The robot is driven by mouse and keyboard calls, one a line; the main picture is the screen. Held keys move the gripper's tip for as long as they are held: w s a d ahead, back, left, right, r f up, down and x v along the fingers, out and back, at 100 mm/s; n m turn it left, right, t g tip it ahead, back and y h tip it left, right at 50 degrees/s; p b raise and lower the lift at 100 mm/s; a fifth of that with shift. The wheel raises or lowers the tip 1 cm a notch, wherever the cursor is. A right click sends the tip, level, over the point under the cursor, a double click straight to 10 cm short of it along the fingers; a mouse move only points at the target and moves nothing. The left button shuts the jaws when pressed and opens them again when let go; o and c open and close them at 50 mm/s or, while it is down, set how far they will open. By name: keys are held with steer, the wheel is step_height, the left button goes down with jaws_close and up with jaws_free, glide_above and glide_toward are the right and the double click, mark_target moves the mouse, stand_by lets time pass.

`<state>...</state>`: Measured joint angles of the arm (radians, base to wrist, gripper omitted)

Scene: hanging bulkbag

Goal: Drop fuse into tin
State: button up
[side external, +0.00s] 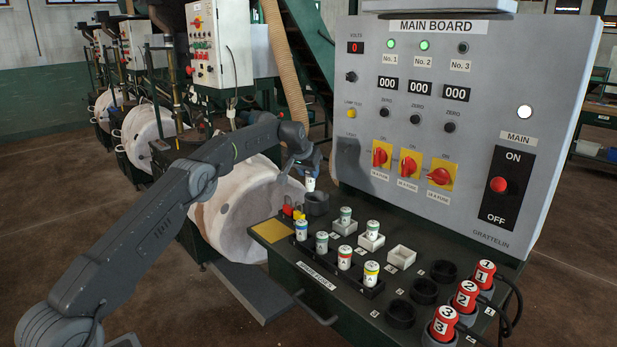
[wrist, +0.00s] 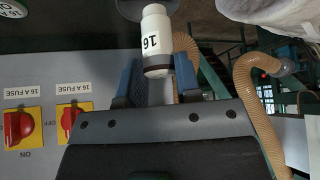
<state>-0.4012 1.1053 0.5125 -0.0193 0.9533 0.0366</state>
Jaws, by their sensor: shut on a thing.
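My gripper (side external: 309,163) is shut on a white fuse (side external: 310,184). In the side view the fuse hangs roughly upright from it, over a dark round tin (side external: 318,205) at the back left of the black bench. Whether the fuse's lower end is above the rim or just inside it, I cannot tell. In the wrist view the fuse (wrist: 157,35), marked 16 and shown upside down, sits between the blue fingers (wrist: 158,78). A dark round shape at the top edge there may be the tin.
Several fuses stand in the spare rack (side external: 337,265) and in white square holders (side external: 402,257). Black round sockets (side external: 401,313) and red numbered plugs (side external: 466,296) are at the right. The main board (side external: 430,120) rises behind the bench. A yellow pad (side external: 272,231) lies front left.

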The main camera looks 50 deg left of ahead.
mark_target(308, 178)
steer(key=shift+f, duration=1)
steer(key=shift+f, duration=0.3)
steer(key=shift+f, duration=0.25)
steer(key=o, duration=0.9)
steer(key=shift+o, duration=0.2)
